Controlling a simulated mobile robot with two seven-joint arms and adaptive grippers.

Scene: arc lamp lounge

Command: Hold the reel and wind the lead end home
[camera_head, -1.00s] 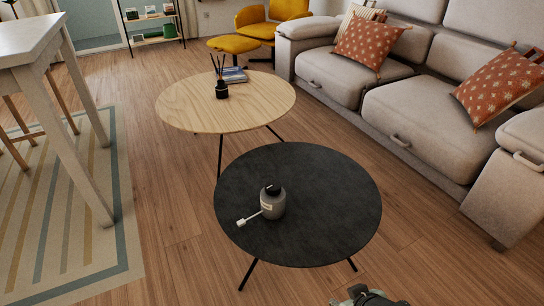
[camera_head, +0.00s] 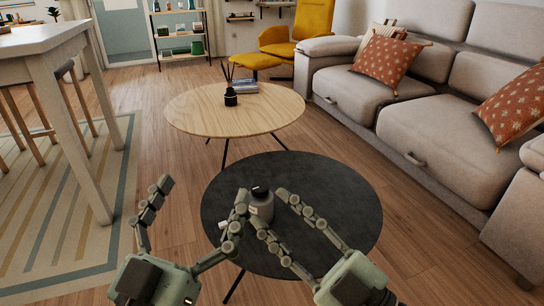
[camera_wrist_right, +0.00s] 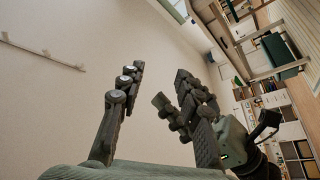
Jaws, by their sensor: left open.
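The reel (camera_head: 262,208), a small grey bottle-shaped body with a black top, stands upright on the black round table (camera_head: 335,205). My fingers partly cover it in the head view. A small white bit of the lead end (camera_head: 222,224) shows beside a finger of my left gripper (camera_head: 201,194). That gripper is open, its fingers wide apart, left of the reel. My right gripper (camera_head: 272,207) is open, its fingertips in front of and beside the reel; I cannot tell whether they touch it.
A light wood round table (camera_head: 190,112) with a black diffuser (camera_head: 230,98) and books stands behind. A grey sofa (camera_head: 440,130) lines the right side. A white table (camera_head: 70,130) stands at the left on a striped rug. The black table's right part is clear.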

